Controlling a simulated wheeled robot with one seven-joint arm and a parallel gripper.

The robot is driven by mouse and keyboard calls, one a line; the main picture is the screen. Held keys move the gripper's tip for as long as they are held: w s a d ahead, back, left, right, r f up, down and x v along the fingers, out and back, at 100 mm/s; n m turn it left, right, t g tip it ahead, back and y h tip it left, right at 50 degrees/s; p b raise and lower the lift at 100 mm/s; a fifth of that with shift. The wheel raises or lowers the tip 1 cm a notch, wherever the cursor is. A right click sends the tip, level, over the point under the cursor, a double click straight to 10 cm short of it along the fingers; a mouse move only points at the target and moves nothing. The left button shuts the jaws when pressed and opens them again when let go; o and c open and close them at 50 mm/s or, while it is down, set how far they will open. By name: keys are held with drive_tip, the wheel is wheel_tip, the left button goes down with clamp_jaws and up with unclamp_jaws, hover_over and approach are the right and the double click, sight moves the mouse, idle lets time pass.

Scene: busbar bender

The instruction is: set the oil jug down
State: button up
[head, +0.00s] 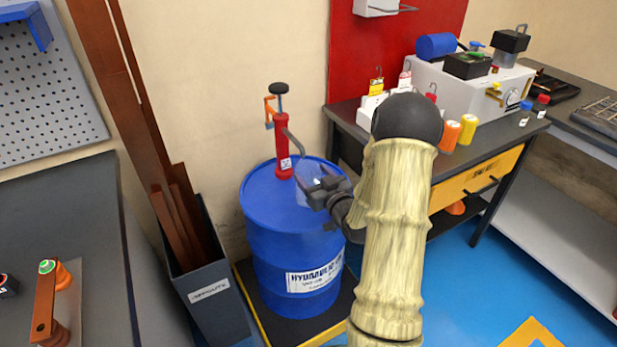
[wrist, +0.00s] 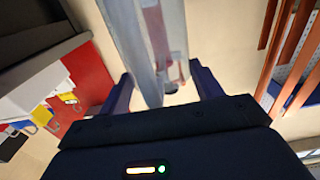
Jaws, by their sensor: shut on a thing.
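The oil jug (head: 308,181) is a clear, see-through vessel above the top of the blue hydraulic oil drum (head: 262,225) in the head view. My gripper (head: 326,190) is shut on it from the right side. In the wrist view the jug (wrist: 150,40) stands between the two fingers of my gripper (wrist: 160,90) and fills the middle of the picture. A red hand pump (head: 282,140) with a black handle stands on the drum, and its spout reaches over toward the jug. I cannot tell whether the jug's base touches the drum lid; my gripper partly hides it.
The drum stands on a dark, yellow-edged tray (head: 250,290). A grey bin (head: 212,290) of copper bars is at its left. A bench (head: 480,165) with orange and yellow bottles and a grey machine (head: 470,85) is at the right. A grey worktop (head: 60,215) lies at far left.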

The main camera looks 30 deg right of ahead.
sight(304, 172)
drive_tip(key=shift+w+d, duration=0.15)
drive_tip(key=shift+w, duration=1.4)
drive_tip(key=shift+w, duration=0.3)
drive_tip(key=f, duration=0.3)
drive_tip(key=shift+w+f+b, duration=0.35)
drive_tip(key=shift+b, duration=0.05)
drive_tip(key=shift+s+r, duration=0.1)
drive_tip(key=o, duration=1.4)
